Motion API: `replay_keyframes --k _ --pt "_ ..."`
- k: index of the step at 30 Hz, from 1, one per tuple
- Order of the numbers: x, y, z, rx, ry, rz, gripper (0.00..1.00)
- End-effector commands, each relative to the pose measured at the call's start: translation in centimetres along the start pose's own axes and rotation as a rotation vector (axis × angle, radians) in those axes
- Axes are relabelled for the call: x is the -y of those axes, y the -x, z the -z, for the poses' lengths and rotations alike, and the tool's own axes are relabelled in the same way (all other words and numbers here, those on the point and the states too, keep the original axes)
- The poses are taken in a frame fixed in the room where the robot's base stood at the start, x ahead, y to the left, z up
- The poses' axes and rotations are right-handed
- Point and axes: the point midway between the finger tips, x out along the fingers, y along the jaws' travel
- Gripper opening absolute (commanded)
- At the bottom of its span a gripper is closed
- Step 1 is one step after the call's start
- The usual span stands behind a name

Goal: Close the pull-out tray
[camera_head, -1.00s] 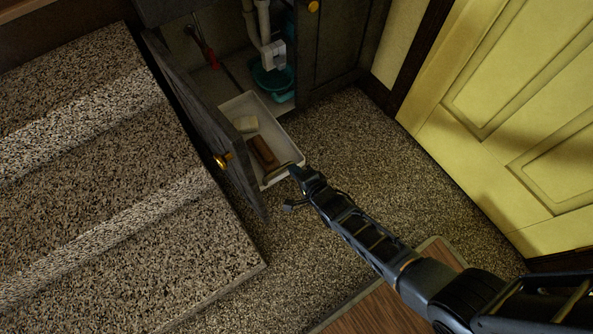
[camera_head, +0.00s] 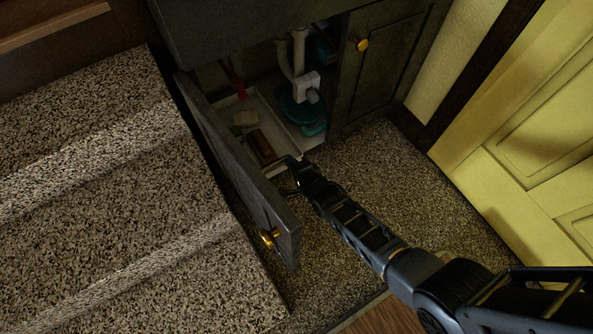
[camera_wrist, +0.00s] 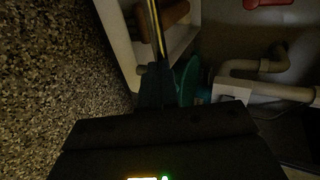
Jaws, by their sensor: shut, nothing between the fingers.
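The white pull-out tray (camera_head: 282,123) sits low in the open cupboard under the sink, mostly inside it. A pale block (camera_head: 244,118) and a brown block (camera_head: 262,145) lie in it. My gripper (camera_head: 291,164) is shut and empty at the tray's front end, close against it; whether it touches cannot be told. In the wrist view, the narrow shut fingers (camera_wrist: 155,35) overlap the tray, whose pale front wall (camera_wrist: 118,45) shows to their left. The tray's left side is partly hidden behind the open door.
The open cupboard door (camera_head: 235,160) with a brass knob (camera_head: 268,238) stands left of my gripper. Carpeted steps (camera_head: 120,200) are further left. White pipes (camera_head: 300,70) and a teal basin (camera_head: 305,115) are right of the tray. Speckled floor (camera_head: 370,170) is free to the right.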

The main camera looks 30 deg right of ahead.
Motion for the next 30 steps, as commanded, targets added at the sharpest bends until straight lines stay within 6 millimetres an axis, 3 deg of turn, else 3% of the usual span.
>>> replay_keyframes --k 9,30 --pt "1.4 -3.1 0.0 -0.001 -0.001 0.0 0.0" --pt "2.2 -3.6 0.0 0.0 0.0 0.004 0.0"
